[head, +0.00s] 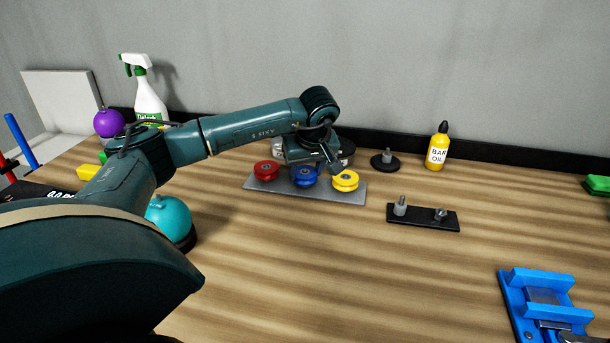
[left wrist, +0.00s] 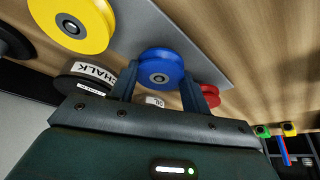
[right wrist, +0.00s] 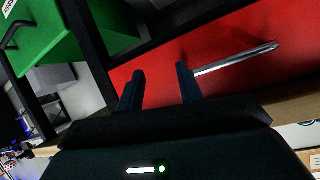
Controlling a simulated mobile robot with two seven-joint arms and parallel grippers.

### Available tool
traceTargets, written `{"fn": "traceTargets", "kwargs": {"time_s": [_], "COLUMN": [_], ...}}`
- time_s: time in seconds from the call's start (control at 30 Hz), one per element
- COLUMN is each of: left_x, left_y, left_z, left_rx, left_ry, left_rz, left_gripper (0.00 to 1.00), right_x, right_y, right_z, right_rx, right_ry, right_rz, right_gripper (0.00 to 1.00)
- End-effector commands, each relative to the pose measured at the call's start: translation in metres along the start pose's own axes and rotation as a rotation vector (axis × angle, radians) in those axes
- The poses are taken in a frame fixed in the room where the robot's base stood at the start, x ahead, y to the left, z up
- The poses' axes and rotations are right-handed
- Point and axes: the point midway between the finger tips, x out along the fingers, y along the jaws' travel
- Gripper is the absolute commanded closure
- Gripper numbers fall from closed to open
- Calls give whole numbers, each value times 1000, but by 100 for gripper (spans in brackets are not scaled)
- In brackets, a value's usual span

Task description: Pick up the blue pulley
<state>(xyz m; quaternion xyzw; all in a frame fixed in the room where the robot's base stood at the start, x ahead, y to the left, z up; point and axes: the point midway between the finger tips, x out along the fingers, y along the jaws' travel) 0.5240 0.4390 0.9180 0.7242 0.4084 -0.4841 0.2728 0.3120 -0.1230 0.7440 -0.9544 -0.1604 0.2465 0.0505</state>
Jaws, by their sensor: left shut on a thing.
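The blue pulley (head: 304,177) is between the red pulley (head: 267,170) and the yellow pulley (head: 344,181) over a grey metal plate (head: 312,193). My left gripper (head: 316,162) reaches down from behind and is shut on the blue pulley, partly hidden by its own wrist. In the left wrist view the blue pulley (left wrist: 161,68) sits between the two fingers (left wrist: 158,85). Whether it is clear of the plate I cannot tell. My right gripper (right wrist: 158,88) shows only in the right wrist view, with its fingers apart and nothing between them.
A black plate with two bolts (head: 423,217), a round black base with a peg (head: 385,161) and a yellow oil bottle (head: 438,146) stand to the right. A blue vise (head: 543,300) is at front right. The front middle table is clear.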

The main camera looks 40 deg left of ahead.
Motion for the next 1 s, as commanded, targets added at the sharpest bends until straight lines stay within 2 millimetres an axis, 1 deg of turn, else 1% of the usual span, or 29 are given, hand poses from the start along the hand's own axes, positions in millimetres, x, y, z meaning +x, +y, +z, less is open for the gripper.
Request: {"fn": "traceTargets", "kwargs": {"time_s": [0.27, 0.37, 0.47, 0.6, 0.7, 0.83, 1.0], "left_x": [-1, -8, -24, -52, -69, -86, -99], "left_y": [0, 1, 1, 1, 1, 1, 0], "left_z": [-1, -4, -10, -22, -29, -36, -42], "left_rx": [0, -1, -1, -2, -2, -2, -1], "left_ry": [1, 1, 3, 3, 2, 2, 1], "left_rz": [1, 3, 5, 6, 4, 2, 1], "left_gripper": [76, 77, 77, 77, 77, 77, 77], "right_x": [0, 0, 0, -1, -2, -2, -5], "right_y": [0, 0, 0, 0, 0, -1, -2], "right_z": [-1, -1, -2, -3, -4, -2, -8], "right_rx": [0, -1, -1, -3, -5, -8, -10], "right_ry": [1, 1, 1, 1, 1, -6, -5], "right_rz": [0, 0, 0, 1, 1, 1, 2], "right_gripper": [64, 64, 64, 64, 64, 64, 64]}}
